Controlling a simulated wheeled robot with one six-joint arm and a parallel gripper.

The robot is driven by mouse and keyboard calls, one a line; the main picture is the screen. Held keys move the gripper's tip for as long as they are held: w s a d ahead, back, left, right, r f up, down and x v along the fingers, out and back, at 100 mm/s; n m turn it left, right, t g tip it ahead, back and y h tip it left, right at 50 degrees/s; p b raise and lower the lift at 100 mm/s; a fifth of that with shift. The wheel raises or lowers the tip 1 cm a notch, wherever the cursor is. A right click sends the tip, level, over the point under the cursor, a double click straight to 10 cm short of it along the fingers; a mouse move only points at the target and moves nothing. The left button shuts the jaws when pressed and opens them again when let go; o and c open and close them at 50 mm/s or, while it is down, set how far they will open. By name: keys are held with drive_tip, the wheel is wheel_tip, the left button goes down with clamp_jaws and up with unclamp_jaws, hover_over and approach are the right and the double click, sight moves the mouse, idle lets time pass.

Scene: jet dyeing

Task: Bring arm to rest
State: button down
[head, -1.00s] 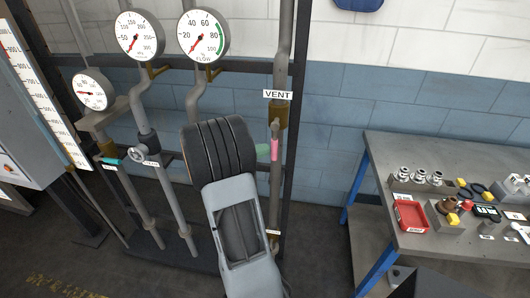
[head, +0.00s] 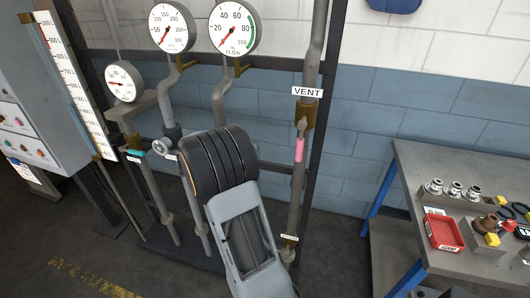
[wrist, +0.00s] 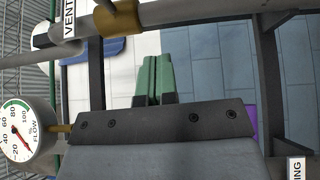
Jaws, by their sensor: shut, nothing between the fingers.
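My gripper (wrist: 153,78) shows in the wrist view as two green fingers pressed together, with nothing between them. Behind the fingers are white wall and blue block wall. In the head view my arm (head: 240,220) rises in front of the pipe rack, and the gripper is hidden behind it. The vent pipe with its pink handle (head: 299,150) stands just right of the arm. In the wrist view the pipe's brass fitting (wrist: 118,18) and VENT label (wrist: 68,14) lie near the top, apart from the fingers.
Dial gauges (head: 172,27) sit on pipes behind the arm; the flow gauge (wrist: 30,130) is also at the wrist view's left. A grey control cabinet (head: 35,95) stands at left. A workbench (head: 425,185) with a red tray (head: 443,247) and fittings stands at right.

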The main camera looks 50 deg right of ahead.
drive_tip(key=shift+v, duration=0.9)
